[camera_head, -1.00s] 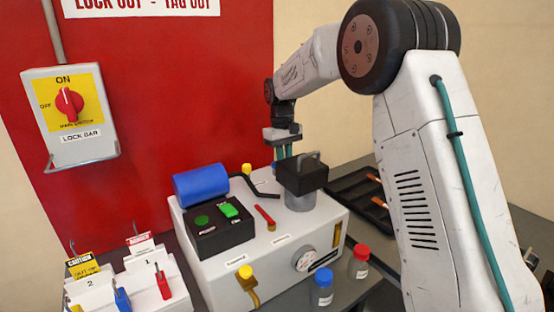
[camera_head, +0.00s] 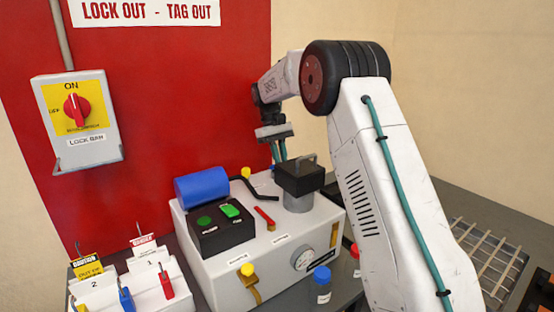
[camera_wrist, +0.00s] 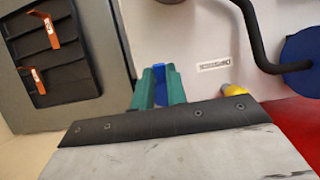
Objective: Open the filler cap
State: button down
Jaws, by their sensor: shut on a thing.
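My gripper (camera_head: 278,151) is behind the black block on the white bender machine (camera_head: 235,275), with its teal fingers pointing down. In the wrist view the teal fingers (camera_wrist: 157,90) are shut on a blue filler cap (camera_wrist: 159,85), which shows between them. The cap is at the machine's rear edge, near a small white label. In the head view the cap is mostly hidden behind the fingers and the black block. Whether the cap has turned or lifted cannot be told.
The black bending block (camera_head: 300,177) stands close in front of my gripper. A bent black rod (camera_wrist: 255,40) and a yellow cap (camera_wrist: 234,91) are nearby. A black tray (camera_wrist: 52,50) with orange-handled tools lies beside the machine. A blue-capped bottle (camera_head: 322,285) stands in front.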

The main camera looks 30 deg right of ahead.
jog(key=c, duration=1.4)
grip_release()
jog(key=shift+r, duration=0.1)
jog(key=v, duration=0.7)
jog(key=shift+r, duration=0.3)
jog(key=shift+w, duration=0.15)
